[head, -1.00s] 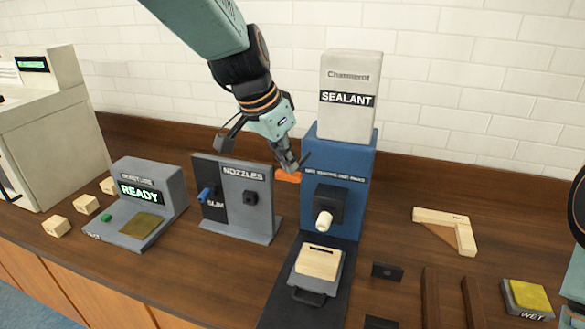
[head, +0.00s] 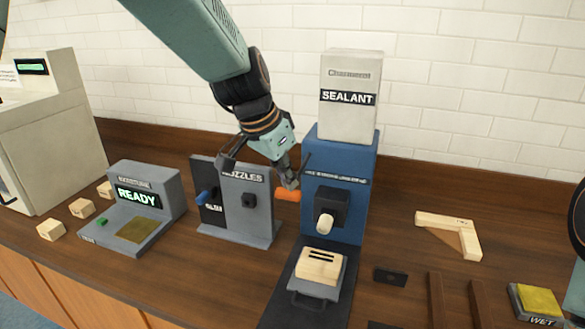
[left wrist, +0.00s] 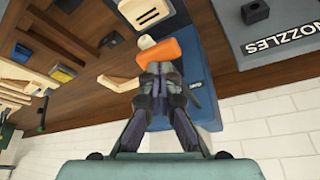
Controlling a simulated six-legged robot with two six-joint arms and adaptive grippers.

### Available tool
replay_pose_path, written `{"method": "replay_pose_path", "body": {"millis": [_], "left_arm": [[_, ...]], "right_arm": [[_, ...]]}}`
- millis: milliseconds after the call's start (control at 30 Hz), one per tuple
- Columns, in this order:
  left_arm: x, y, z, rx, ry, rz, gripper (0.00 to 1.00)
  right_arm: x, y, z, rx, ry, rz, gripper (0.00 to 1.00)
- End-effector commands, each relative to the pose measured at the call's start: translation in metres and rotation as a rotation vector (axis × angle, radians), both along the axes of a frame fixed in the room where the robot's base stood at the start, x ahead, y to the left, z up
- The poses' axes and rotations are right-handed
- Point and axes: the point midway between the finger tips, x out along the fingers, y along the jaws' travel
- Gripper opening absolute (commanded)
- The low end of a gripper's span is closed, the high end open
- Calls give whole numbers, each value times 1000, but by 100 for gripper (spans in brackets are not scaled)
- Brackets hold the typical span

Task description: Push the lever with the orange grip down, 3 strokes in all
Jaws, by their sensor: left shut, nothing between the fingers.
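The lever's orange grip (head: 288,194) sticks out at the left side of the blue sealant dispenser (head: 345,160). My left gripper (head: 291,184) is shut and empty, with its fingertips just above the grip, seemingly touching it. In the left wrist view the orange grip (left wrist: 170,55) lies right at the fingertips (left wrist: 160,70). The dispenser's pale nozzle (head: 325,224) points at a wooden block (head: 319,266) in a grey holder below. The block's top carries two dark lines. My right gripper is out of view; part of my right arm shows at the right edge.
The nozzle stand (head: 263,222) is close to the lever on its left. A grey unit reading READY (head: 172,190) and small wooden blocks (head: 51,229) are farther left. An L-shaped wooden piece (head: 447,220) and a yellow WET pad (head: 536,298) lie to the right.

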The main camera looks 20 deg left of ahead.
Motion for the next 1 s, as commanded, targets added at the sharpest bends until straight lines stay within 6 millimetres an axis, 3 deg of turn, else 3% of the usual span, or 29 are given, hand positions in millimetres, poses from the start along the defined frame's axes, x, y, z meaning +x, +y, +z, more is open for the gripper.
{"method": "replay_pose_path", "body": {"millis": [100,367,1000], "left_arm": [[0,0,-7,0,0,0,0],[0,0,-3,0,0,0,0],[0,0,39,-1,1,1,0]], "right_arm": [[0,0,-6,0,0,0,40],[0,0,-2,0,0,0,40],[0,0,34,0,0,0,40]]}}
